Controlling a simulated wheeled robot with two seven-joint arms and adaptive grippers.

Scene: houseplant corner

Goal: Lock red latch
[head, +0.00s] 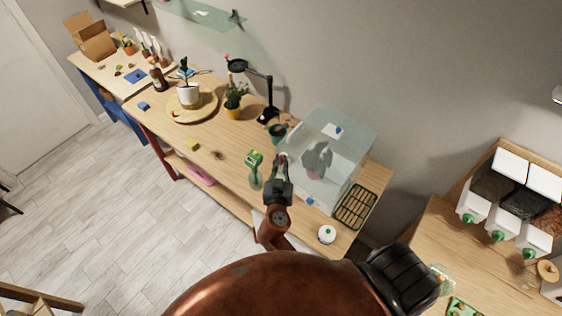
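A clear glass case (333,150) stands on the right part of the long wooden table, with a grey leaf-like shape inside. A small red spot, perhaps the red latch (284,157), shows at the case's left side, right by my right gripper's tips. My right gripper (281,165) reaches up from below, beside the case's near left edge. Its fingers are small and partly merge with the case, so I cannot tell whether they are open, shut or touching the red part. My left gripper is not in view.
A green-topped spray bottle (255,170) stands just left of my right gripper. A teal pot (278,132) is behind it. A green grid tray (356,206) and a round white item (326,234) lie to the right. A black lamp (268,98) stands farther back.

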